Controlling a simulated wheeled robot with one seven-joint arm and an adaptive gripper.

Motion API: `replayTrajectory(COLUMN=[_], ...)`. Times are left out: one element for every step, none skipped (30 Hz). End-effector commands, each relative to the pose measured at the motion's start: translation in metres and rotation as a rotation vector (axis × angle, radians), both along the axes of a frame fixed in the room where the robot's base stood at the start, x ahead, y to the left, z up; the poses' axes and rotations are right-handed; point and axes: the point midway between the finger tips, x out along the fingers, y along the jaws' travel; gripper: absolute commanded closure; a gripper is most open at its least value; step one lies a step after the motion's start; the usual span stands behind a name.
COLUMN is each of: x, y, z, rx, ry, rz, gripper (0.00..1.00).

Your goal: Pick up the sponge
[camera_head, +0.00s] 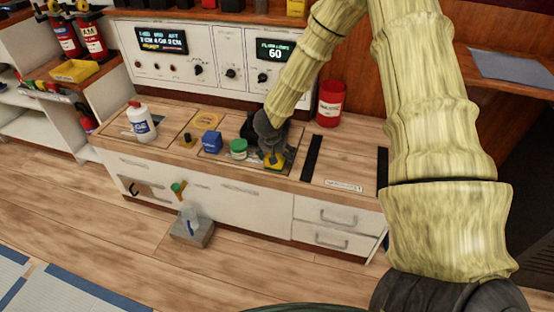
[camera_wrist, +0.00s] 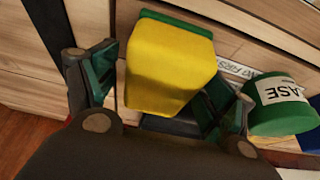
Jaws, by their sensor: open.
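The sponge (camera_wrist: 170,65) is a yellow block with a green layer along one edge. In the wrist view it lies between the two fingers of my open gripper (camera_wrist: 160,88), close to both; whether a finger touches it I cannot tell. In the head view the sponge (camera_head: 274,161) is a small yellow patch near the counter's front edge. My gripper (camera_head: 272,148) is directly over it there, pointing down and hiding part of it.
A green jar (camera_head: 239,149) stands just left of my gripper; it also shows in the wrist view (camera_wrist: 283,105). Left of it are a blue box (camera_head: 212,141) and a white bottle (camera_head: 141,122). A red can (camera_head: 330,104) stands at the back right of the counter (camera_head: 345,160).

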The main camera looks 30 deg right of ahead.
Motion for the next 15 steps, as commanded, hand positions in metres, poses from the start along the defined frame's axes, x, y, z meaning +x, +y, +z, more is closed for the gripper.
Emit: replayTrajectory(x=[0.0002, 0.0002, 0.0001, 0.0001, 0.0001, 0.0, -0.0001, 0.0, -0.0001, -0.0001, -0.0001, -0.0001, -0.0002, -0.0002, -0.0002], y=[0.0002, 0.0002, 0.0002, 0.0002, 0.0002, 0.0002, 0.0002, 0.0002, 0.0001, 0.0001, 0.0001, 0.0001, 0.0001, 0.0001, 0.0001], z=[0.001, 0.0011, 0.001, 0.001, 0.001, 0.0009, 0.001, 0.0009, 0.0009, 0.001, 0.0009, 0.0009, 0.0009, 0.0009, 0.0009], rx=[0.0, 0.0, 0.0, 0.0, 0.0, 0.0, 0.0, 0.0, 0.0, 0.0, 0.0, 0.0, 0.0, 0.0, 0.0], ry=[0.0, 0.0, 0.0, 0.0, 0.0, 0.0, 0.0, 0.0, 0.0, 0.0, 0.0, 0.0, 0.0, 0.0, 0.0], rz=[0.0, 0.0, 0.0, 0.0, 0.0, 0.0, 0.0, 0.0, 0.0, 0.0, 0.0, 0.0, 0.0, 0.0, 0.0], gripper=[0.17, 0.17, 0.17, 0.17, 0.22, 0.3, 0.35, 0.41, 0.48, 0.53, 0.59, 0.59, 0.59, 0.59, 0.62])
